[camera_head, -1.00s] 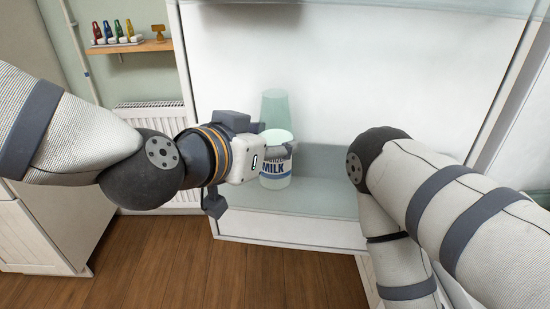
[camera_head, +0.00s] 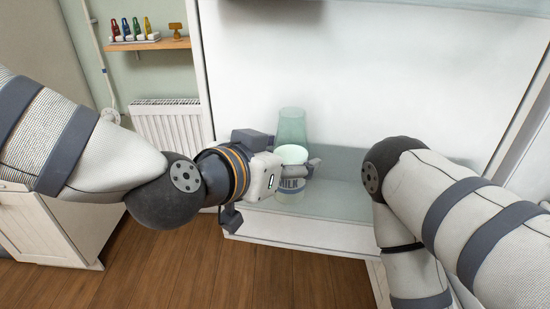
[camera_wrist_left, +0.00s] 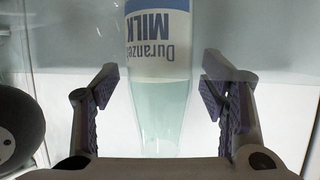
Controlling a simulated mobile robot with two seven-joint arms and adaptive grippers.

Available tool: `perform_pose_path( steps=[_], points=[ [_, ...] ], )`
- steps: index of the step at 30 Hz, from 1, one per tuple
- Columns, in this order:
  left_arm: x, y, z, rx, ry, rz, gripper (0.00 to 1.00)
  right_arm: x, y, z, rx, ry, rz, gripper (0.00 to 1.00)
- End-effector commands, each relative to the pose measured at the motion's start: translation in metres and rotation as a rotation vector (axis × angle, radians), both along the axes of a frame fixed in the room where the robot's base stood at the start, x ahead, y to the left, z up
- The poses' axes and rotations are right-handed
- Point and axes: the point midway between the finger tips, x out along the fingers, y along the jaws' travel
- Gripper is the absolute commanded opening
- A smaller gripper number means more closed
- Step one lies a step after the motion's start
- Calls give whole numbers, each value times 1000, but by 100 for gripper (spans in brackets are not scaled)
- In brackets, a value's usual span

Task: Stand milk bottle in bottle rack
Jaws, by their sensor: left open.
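The milk bottle (camera_head: 292,194) stands upright on a pale shelf (camera_head: 345,206), with a blue-and-white MILK label below and a clear greenish upper part that tapers upward. In the left wrist view the bottle (camera_wrist_left: 160,105) appears upside down between the two spread fingers (camera_wrist_left: 165,105), with a gap visible on each side. My right arm is folded at the right, and its gripper is out of view. I cannot make out a bottle rack in these frames.
A white back panel (camera_head: 370,80) rises behind the bottle. A wooden wall shelf (camera_head: 150,45) at the upper left holds several small coloured items. A radiator (camera_head: 168,128) is below it and a white cabinet (camera_head: 60,220) stands at the left. The wooden floor is clear.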

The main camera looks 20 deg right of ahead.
Motion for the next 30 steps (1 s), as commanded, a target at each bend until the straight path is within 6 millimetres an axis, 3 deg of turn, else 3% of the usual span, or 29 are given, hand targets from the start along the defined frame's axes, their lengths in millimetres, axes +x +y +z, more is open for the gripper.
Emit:
perform_pose_path(
  steps=[15, 24, 26, 27, 29, 30],
  points=[
    [-62, 70, 44, -2, -10, 2, 66, 24, 0, 23, 1, -89, 0, 0],
    [-74, 83, 46, -1, -1, 1, 66, 27, 0, 25, 0, -100, 0, 0],
    [-73, 87, 35, 5, 30, 11, 66, 27, 0, 25, 0, -99, 0, 0],
    [-74, 93, 16, 14, 81, 32, 66, 27, 0, 25, 0, -99, 0, 0],
    [-78, 109, -33, 41, 212, 86, 66, 27, 0, 25, 0, -98, 0, 0],
    [-88, 126, -76, 66, 330, 138, 66, 27, 0, 25, 0, -98, 0, 0]
  ],
)
